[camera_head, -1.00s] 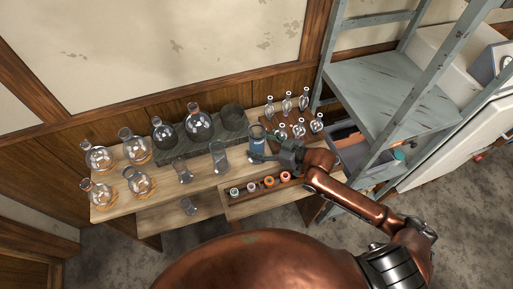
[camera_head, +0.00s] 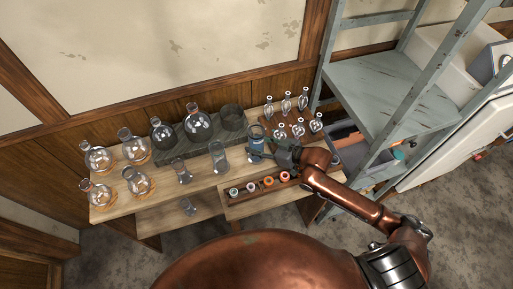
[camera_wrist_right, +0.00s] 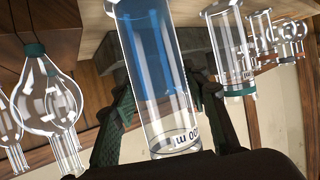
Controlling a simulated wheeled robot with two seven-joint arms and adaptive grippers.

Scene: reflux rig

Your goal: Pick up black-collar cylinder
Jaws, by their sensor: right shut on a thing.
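A clear glass cylinder (camera_head: 256,133) with a blue tint stands near the right end of the wooden table. It fills the middle of the right wrist view (camera_wrist_right: 150,70), where printed marks show near its lower end. I cannot make out a black collar on it. My right gripper (camera_head: 266,155) is shut on this cylinder, with one green-grey finger on each side in the right wrist view (camera_wrist_right: 168,105). Another glass cylinder (camera_head: 218,156) and a smaller one (camera_head: 181,171) stand to its left. My left gripper is not in view.
Several round flasks (camera_head: 138,183) stand at the table's left. A dark raised stand (camera_head: 180,150) bears more glassware behind. Pear-shaped glass pieces (camera_head: 298,130) stand close right of the held cylinder. A rack with coloured rings (camera_head: 252,187) lies in front. A grey shelf (camera_head: 385,90) rises at right.

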